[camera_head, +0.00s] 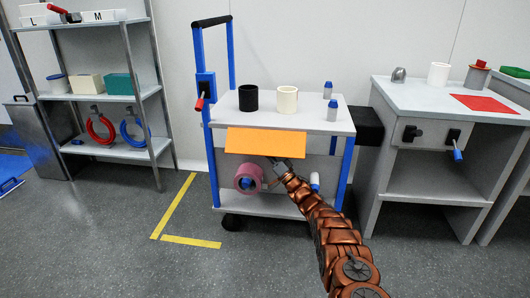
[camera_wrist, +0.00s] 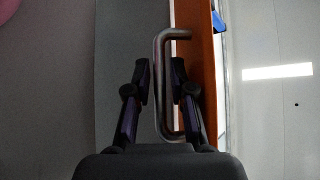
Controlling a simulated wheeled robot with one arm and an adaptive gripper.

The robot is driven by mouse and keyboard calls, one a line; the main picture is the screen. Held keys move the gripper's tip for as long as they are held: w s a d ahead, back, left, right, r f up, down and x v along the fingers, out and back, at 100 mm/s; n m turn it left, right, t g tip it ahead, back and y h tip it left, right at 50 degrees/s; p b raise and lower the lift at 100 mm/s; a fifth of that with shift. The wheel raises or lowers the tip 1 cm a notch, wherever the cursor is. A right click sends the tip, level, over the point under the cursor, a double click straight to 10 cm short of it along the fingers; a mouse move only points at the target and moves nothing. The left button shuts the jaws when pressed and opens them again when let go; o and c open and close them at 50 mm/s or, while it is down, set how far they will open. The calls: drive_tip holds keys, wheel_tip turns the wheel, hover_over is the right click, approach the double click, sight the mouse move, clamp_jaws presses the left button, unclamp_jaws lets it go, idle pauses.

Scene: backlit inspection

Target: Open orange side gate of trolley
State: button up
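The trolley (camera_head: 335,122) stands against the wall with a grey top, blue posts and a tall blue push handle. Its orange side gate (camera_head: 265,142) is on the front just under the top; how far it is tilted is hard to tell. My gripper (camera_head: 272,161) is at the gate's lower edge, partly hidden by it. In the wrist view, the orange gate (camera_wrist: 197,70) is edge-on at the right. Its bent metal handle (camera_wrist: 160,90) stands between my open fingers (camera_wrist: 160,72), with a gap visible on both sides.
A black cup (camera_head: 248,98), a cream cup (camera_head: 287,99) and two small bottles (camera_head: 332,114) stand on the trolley. A pink roll (camera_head: 248,178) is below the gate. A grey bench (camera_head: 420,100) is at right, a shelf (camera_head: 100,95) at left. The front floor is clear.

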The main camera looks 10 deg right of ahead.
drive_tip(key=v, duration=1.2)
idle(0.3)
